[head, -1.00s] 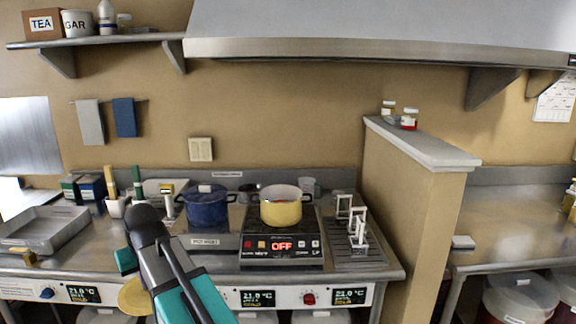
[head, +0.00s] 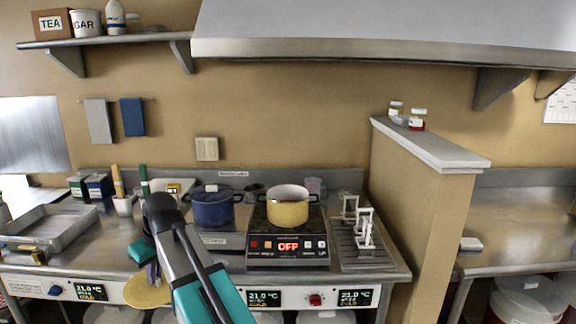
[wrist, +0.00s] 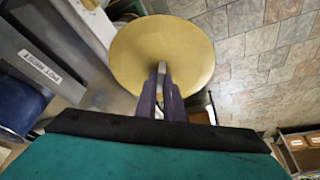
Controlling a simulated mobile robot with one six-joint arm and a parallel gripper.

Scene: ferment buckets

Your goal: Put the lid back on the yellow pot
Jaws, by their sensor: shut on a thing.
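The yellow pot (head: 288,208) stands without a lid on the black cooktop, whose display reads OFF. The yellow round lid (head: 148,290) is held by my gripper (head: 153,272) at the front edge of the counter, left of the pot. In the wrist view the lid (wrist: 165,55) is seen from above, and my gripper (wrist: 162,90) is shut on its knob between two purple fingers. Part of the lid is behind my arm in the head view.
A lidded blue pot (head: 212,207) stands just left of the cooktop (head: 288,250). A white rack (head: 362,228) stands to its right, before a partition wall (head: 425,200). A metal tray (head: 48,232) lies at the left.

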